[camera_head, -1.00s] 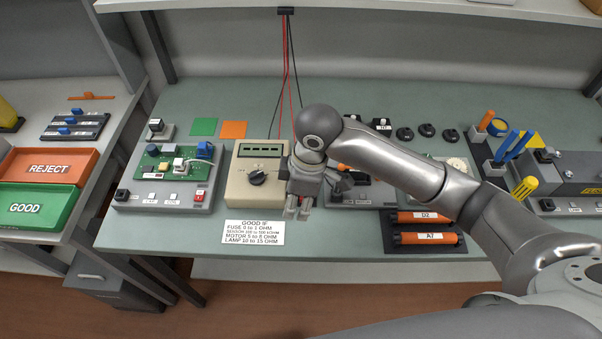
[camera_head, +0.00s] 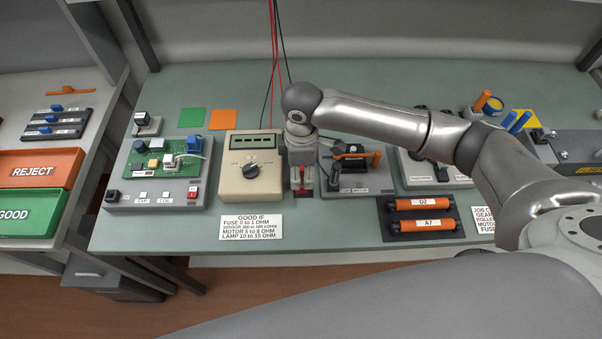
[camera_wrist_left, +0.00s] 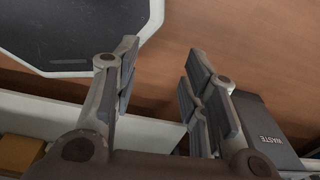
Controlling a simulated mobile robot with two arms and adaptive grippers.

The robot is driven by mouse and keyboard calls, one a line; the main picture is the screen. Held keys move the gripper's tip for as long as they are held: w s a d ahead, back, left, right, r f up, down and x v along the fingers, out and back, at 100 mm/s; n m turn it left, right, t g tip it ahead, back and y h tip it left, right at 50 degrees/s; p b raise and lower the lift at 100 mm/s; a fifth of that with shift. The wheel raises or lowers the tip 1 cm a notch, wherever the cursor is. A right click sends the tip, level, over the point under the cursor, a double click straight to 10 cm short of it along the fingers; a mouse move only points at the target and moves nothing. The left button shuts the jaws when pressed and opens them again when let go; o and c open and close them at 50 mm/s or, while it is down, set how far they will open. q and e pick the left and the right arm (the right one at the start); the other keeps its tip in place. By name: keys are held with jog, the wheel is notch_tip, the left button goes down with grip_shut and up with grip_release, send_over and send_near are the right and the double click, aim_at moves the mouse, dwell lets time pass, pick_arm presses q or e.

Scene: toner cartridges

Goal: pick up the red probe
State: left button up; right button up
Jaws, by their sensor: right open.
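The red probe (camera_head: 301,176) shows as a thin red piece at the fingers of my right gripper (camera_head: 301,188), just right of the beige meter (camera_head: 232,179); most of it is hidden by the gripper. The right gripper points down at the bench with its fingers open around or beside the red piece; I cannot tell whether they touch it. My left gripper (camera_wrist_left: 162,50) shows in the left wrist view, with its fingers apart and nothing between them, above the floor.
Red and black leads (camera_head: 273,60) hang behind the meter. A grey test fixture (camera_head: 352,184) stands right of the gripper. Two orange rollers (camera_head: 421,204) lie in a dark tray in front.

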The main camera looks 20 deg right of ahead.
aim_at(301, 177)
pick_arm(q)
jog(key=shift+w+d+r, duration=0.1)
jog(key=shift+w+r, duration=0.45)
jog(key=shift+w, duration=0.1)
pick_arm(e)
jog(key=shift+s+f, duration=0.1)
jog(key=shift+f, duration=1.55)
jog(key=shift+c, duration=0.2)
jog(key=c, duration=0.9)
pick_arm(q)
jog(key=shift+s, duration=0.2)
pick_arm(e)
jog(key=shift+c, duration=0.2)
jog(key=shift+r, duration=0.1)
